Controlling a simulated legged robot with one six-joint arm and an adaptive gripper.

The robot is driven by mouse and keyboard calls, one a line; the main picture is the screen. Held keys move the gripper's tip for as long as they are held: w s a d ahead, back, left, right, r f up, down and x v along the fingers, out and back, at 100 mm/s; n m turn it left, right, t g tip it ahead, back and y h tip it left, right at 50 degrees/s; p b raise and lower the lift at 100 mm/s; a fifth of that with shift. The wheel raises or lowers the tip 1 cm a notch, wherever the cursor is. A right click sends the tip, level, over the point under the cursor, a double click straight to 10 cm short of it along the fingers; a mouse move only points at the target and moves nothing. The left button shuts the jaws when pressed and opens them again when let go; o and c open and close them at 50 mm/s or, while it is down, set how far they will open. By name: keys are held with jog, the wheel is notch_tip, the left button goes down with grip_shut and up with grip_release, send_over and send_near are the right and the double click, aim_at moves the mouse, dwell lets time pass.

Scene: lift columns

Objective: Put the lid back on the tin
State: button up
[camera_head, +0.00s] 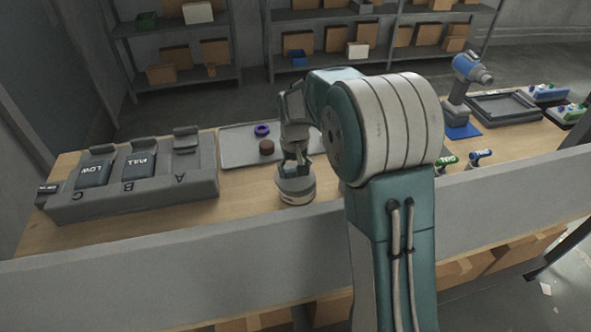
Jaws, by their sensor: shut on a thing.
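A round, pale grey tin (297,192) stands upright on the wooden bench, left of my arm's large joint. My gripper (295,165) points down right over it. Its fingers are shut on what looks like the tin's grey lid (293,174), at the top of the tin. The fingers partly hide the lid, and I cannot tell whether it rests on the rim or is held just above it.
A grey tray (236,151) behind holds a brown round piece (267,147) and a purple ring (262,130). A battery rack (140,195) stands left. A grey ledge (170,270) runs along the front.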

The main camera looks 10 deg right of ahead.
jog(key=shift+a, duration=0.1)
jog(key=shift+a, duration=0.25)
jog(key=shift+d, duration=0.5)
jog(key=shift+d, duration=0.25)
dwell(0.4)
jog(key=shift+a+f, duration=0.15)
jog(key=shift+f, duration=0.05)
dwell(0.7)
jog(key=o, duration=1.1)
jog(key=shift+c, duration=0.2)
